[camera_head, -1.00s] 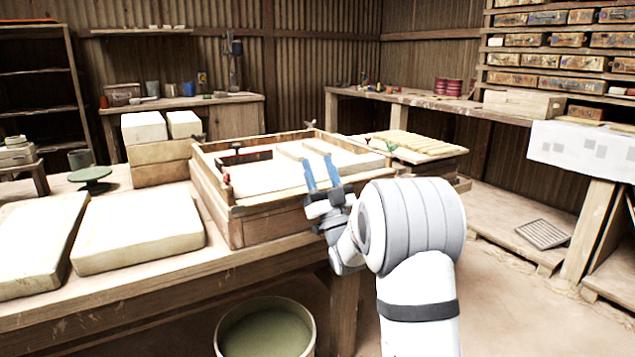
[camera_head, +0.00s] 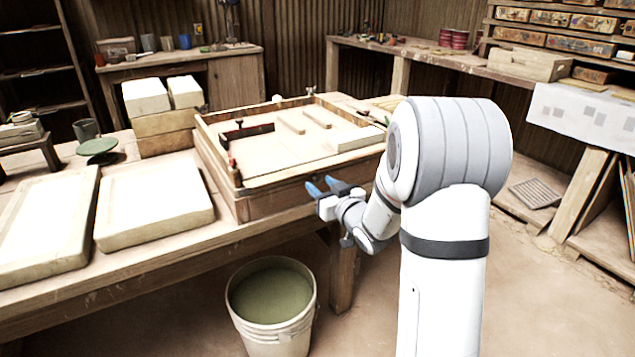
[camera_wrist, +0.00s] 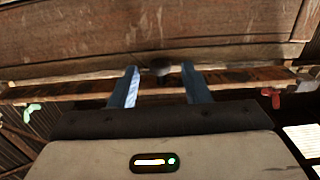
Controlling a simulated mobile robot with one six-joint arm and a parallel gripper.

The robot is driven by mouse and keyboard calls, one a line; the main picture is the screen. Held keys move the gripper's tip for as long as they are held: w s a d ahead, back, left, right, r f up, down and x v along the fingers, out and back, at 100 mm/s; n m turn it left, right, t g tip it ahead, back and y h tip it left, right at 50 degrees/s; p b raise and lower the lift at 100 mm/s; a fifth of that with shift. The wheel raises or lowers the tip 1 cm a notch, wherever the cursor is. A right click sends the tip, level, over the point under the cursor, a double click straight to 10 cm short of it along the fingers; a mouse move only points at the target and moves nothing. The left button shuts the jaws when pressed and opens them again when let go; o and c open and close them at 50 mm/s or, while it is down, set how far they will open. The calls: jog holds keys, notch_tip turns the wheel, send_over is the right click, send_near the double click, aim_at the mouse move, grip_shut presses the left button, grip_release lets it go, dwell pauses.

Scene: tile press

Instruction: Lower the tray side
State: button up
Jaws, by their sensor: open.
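The wooden tray (camera_head: 275,203) is a shallow framed box on the workbench, with its near side facing my gripper. Thin wooden strips, a pale block and a dark red-ended clamp lie inside it. My gripper (camera_head: 323,185) is open, with blue fingers, just in front of the near side and below its top edge. In the wrist view, the wooden side (camera_wrist: 150,35) spans the top. A small dark knob (camera_wrist: 160,67) shows between the two open fingers. I cannot tell whether the fingers touch it.
Two pale slabs (camera_head: 155,205) lie on the bench left of the tray. Stacked blocks (camera_head: 163,124) stand behind them, and a green turntable (camera_head: 98,147) stands further left. A bucket of greenish liquid (camera_head: 272,305) stands on the floor below the bench. Open floor lies to the right.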

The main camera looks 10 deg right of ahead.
jog(key=x, duration=0.2)
jog(key=shift+w+a, duration=0.1)
jog(key=shift+w, duration=0.2)
jog(key=c, duration=0.9)
jog(key=r+g+p, duration=0.1)
jog(key=p, duration=0.1)
jog(key=shift+s+r+p, duration=0.1)
jog(key=shift+r+p, duration=0.05)
jog(key=shift+p, duration=0.2)
jog(key=shift+s+g+h+p, duration=0.1)
jog(key=shift+g+h+p, duration=0.4)
jog(key=shift+p, duration=0.55)
